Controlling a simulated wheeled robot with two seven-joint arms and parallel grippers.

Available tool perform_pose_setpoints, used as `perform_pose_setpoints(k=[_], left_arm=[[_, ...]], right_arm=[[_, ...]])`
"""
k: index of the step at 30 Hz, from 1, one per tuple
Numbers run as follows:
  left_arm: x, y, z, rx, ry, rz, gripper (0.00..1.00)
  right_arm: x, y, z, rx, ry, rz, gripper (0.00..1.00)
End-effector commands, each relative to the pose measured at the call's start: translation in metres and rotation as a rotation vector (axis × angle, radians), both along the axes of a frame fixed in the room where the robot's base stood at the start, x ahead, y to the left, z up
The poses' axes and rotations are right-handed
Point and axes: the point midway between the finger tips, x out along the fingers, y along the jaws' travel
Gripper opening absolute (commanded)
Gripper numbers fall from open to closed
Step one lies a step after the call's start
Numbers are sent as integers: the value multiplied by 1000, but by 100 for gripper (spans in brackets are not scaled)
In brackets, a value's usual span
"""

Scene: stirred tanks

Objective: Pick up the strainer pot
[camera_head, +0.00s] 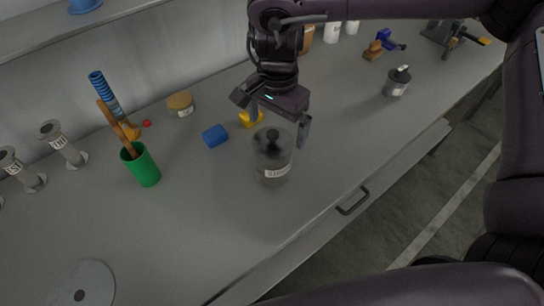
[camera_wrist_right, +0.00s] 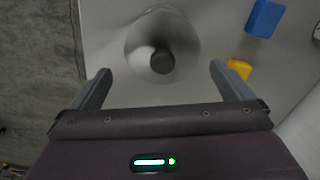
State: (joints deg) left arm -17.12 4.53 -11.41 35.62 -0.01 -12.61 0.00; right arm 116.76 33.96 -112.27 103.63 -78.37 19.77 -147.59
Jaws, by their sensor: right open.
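The strainer pot (camera_head: 272,168) is a grey, see-through cylinder with a dark knob on top and a white label, only partly readable, starting with "S". It stands upright on the grey bench. My right gripper (camera_head: 281,128) is open and empty, just above and behind the pot in the head view, with one finger at the pot's right. In the right wrist view the pot (camera_wrist_right: 140,40) shows from above. Its dark knob lies between the two open fingertips (camera_wrist_right: 160,70); I see no contact. My left gripper is not in view.
A blue block (camera_head: 215,135) and a yellow block (camera_head: 250,118) lie close by the pot. A green cup (camera_head: 142,166) with tools stands left. A similar small grey pot (camera_head: 397,82) stands right. A drawer handle (camera_head: 352,201) is below the front edge.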

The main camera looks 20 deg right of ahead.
Motion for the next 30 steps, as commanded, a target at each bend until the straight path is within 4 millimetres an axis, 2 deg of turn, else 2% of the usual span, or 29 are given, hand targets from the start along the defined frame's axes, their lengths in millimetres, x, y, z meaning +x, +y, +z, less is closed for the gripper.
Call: perform_pose_setpoints(k=[8, 15, 24, 30], left_arm=[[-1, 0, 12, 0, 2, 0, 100], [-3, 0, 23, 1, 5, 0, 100], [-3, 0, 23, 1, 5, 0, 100], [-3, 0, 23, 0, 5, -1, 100]], right_arm=[[-2, 3, -30, -3, 4, 3, 100], [-2, 7, -65, -1, 2, 0, 100], [-2, 7, -73, 0, 0, 0, 100], [-2, 7, -72, 0, 0, 0, 75]])
